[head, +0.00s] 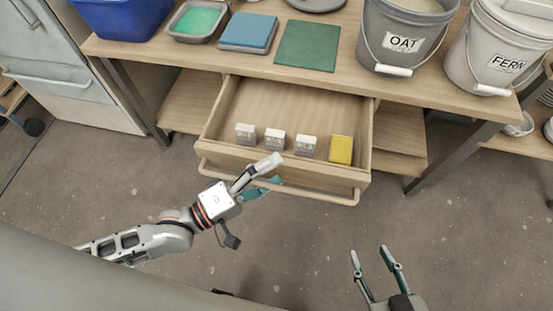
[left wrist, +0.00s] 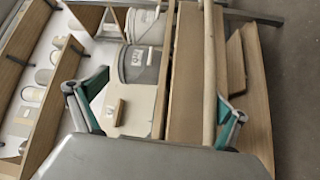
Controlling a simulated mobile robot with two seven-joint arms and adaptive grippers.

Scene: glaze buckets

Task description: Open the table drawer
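The table drawer (head: 285,108) is pulled out from under the wooden table (head: 270,66), so its inside shows in the head view. A wooden bar handle (head: 310,194) runs along its front; in the left wrist view the handle (left wrist: 208,70) lies between the two fingers, nearer the right one. My left gripper (head: 274,173) is open at the handle, with one finger over the bar and a teal-padded finger beyond or below it. Whether it touches the bar is unclear. My right gripper (head: 374,256) is open and empty over the floor at the lower right.
In the drawer stand several small white containers (head: 275,139) and a yellow block (head: 341,149). On the table are an OAT bucket (head: 400,25), a FERN bucket (head: 497,50), a green mat (head: 308,46) and a tray (head: 196,20). The floor before the drawer is clear.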

